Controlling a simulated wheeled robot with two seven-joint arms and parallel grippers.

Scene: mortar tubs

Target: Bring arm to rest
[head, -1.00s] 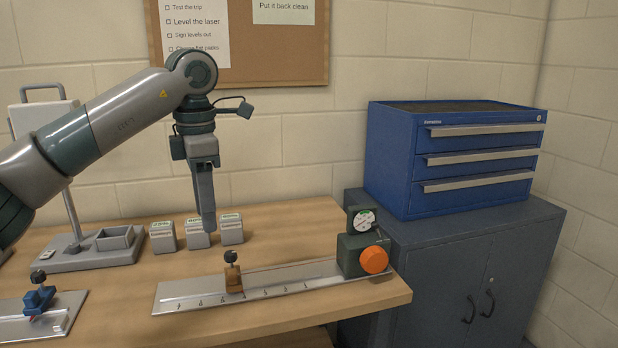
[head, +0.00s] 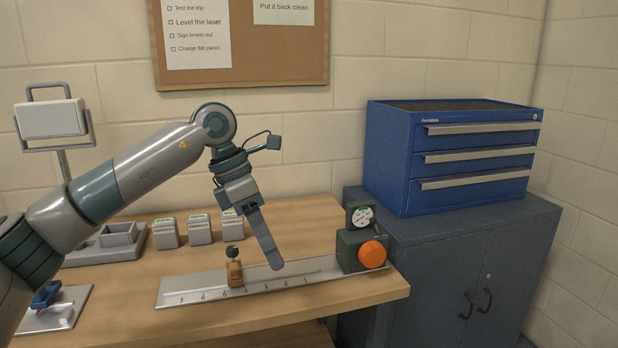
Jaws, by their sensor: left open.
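My left arm comes in from the left in the head view. My left gripper (head: 275,266) points down and to the right, with its fingertips in front of or over the metal rail plate (head: 205,290). It looks empty, and its fingers overlap in this view. I cannot tell whether the tips touch the plate. A brown slider with a black knob (head: 235,270) stands on the plate, left of the fingertips. A dark green block with a dial and an orange knob (head: 372,254) sits at the plate's right end. My right gripper is not in view.
Several small labelled boxes (head: 199,231) stand at the back of the wooden table (head: 150,334). A lamp on a stand (head: 50,118) and a blue clamp (head: 46,296) are at left. A blue drawer chest (head: 395,150) tops the grey cabinet (head: 420,258) at right. The table's front strip is clear.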

